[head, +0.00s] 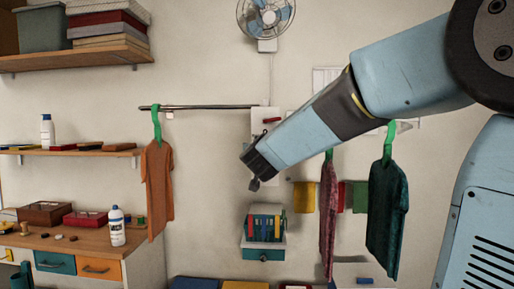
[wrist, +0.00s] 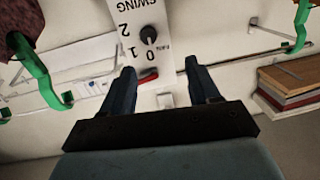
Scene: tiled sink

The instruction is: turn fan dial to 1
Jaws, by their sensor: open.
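The black fan dial (wrist: 149,36) sits on a white panel (wrist: 118,12) marked 0, 1, 2 and SWING, upside down in the wrist view. I cannot tell for sure which mark the dial points at. My gripper (wrist: 158,74) is open and empty, its two fingers apart below the dial in the wrist view and not touching it. A red lever or bar (wrist: 148,77) shows between the fingers. In the head view my gripper (head: 254,183) is below the panel (head: 258,118), and my arm covers part of the panel; the dial is hidden there.
A wall fan (head: 266,16) hangs above the panel. A metal rail (head: 205,107) runs left of it, with an orange shirt (head: 158,185) on a green hanger. A red shirt (head: 328,215) and a dark green shirt (head: 386,215) hang to the right. A book box (head: 264,254) is below.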

